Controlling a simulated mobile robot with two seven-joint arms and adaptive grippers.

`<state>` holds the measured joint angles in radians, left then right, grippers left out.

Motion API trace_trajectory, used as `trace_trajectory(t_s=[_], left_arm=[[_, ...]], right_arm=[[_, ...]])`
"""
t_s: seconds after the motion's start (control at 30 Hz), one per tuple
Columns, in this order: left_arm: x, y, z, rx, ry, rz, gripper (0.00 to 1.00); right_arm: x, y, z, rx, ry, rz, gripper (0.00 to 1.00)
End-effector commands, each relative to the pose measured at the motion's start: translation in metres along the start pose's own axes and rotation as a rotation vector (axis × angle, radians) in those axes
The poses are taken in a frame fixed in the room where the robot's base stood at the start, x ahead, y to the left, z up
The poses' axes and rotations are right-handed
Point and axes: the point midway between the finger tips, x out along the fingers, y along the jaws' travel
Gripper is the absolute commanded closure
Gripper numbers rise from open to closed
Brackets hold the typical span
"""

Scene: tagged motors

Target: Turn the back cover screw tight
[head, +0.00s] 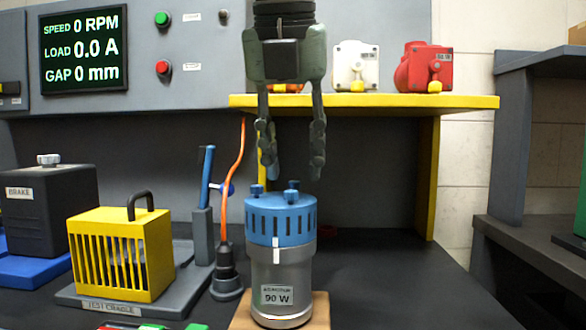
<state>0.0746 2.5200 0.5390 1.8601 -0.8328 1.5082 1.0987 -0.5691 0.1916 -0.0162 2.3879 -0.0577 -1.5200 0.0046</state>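The motor (281,275) stands upright on a tan block (320,312), with a silver body labelled 90 W. Its blue slotted back cover (280,222) sits on top. Small blue screw knobs stand up from the cover, one at the left (257,191) and others towards the right (291,195). My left gripper (292,172) points straight down above the cover, its two fingers apart with a clear gap between them. The fingertips look a little above the knobs. A small blue piece shows beside the left finger; I cannot tell what it is. My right gripper is out of view.
A yellow cage (120,255) stands on the test cradle at the left, beside a blue-handled lever (206,178). An orange cable with a dark plug (226,272) is close left of the motor. A yellow shelf (400,102) holds white and red motors behind. The bench right of the motor is clear.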

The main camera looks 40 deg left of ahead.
Motion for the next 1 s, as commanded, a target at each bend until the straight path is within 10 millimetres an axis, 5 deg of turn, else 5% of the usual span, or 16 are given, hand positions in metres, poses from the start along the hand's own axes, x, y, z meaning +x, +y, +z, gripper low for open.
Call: trace_trajectory(t_s=[0.4,0.7,1.0], left_arm=[[0.0127,0.0001,0.0000,0.000,0.000,0.000,0.65],[0.0124,0.0002,0.0001,0.000,0.000,0.000,1.00],[0.0121,0.0004,0.0002,0.009,-0.001,-0.004,1.00]], right_arm=[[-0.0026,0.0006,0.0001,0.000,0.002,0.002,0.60],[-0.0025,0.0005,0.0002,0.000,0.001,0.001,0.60],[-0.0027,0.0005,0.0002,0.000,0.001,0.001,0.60]])
